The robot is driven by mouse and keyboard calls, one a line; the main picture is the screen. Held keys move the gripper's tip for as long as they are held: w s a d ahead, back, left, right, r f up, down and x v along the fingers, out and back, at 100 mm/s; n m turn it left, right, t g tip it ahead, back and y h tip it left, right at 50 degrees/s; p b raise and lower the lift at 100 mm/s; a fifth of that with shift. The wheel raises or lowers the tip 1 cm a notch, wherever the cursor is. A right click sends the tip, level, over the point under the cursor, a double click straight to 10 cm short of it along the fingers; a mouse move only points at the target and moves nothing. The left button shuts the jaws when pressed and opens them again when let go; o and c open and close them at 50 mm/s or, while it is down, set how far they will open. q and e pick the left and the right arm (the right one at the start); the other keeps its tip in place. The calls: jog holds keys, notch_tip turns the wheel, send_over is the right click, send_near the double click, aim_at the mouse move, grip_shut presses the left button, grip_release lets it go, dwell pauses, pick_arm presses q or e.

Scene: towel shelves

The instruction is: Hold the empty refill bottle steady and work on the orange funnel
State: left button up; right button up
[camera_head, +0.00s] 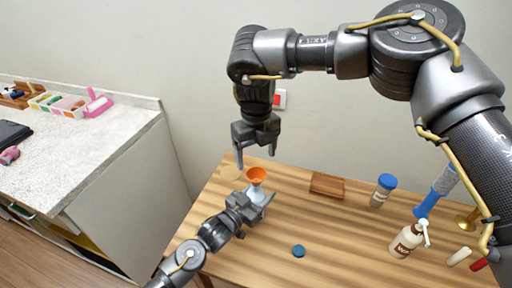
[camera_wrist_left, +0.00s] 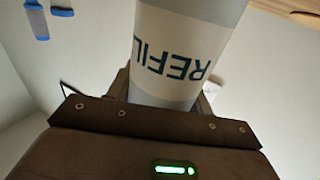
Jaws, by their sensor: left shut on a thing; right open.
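The orange funnel (camera_head: 256,175) sits at the top of the white refill bottle (camera_head: 255,190), which stands near the left part of the wooden table. My left gripper (camera_head: 258,206) is shut around the bottle's body. In the left wrist view the bottle (camera_wrist_left: 185,45), lettered "REFIL", is between its fingers. The funnel does not show there. My right gripper (camera_head: 255,158) is open and empty, pointing down just above the funnel, its fingers apart on either side. I cannot tell whether it touches the funnel. The bottle's lower part is hidden by my left gripper.
On the wooden table (camera_head: 330,225) are a blue cap (camera_head: 298,251), a small wooden tray (camera_head: 327,185), a blue-lidded jar (camera_head: 383,190), a pump bottle (camera_head: 408,240) and a blue brush-like item (camera_head: 435,192). A pale counter (camera_head: 75,150) stands at left. The table's middle is mostly clear.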

aim_at(256, 174)
notch_tip(256, 174, down, 10)
dwell(0.4)
jog(key=shift+c, duration=0.4)
jog(key=c, duration=0.9)
jog(key=shift+r, duration=0.15)
jog(key=shift+r, duration=2.75)
jog(key=shift+r, duration=2)
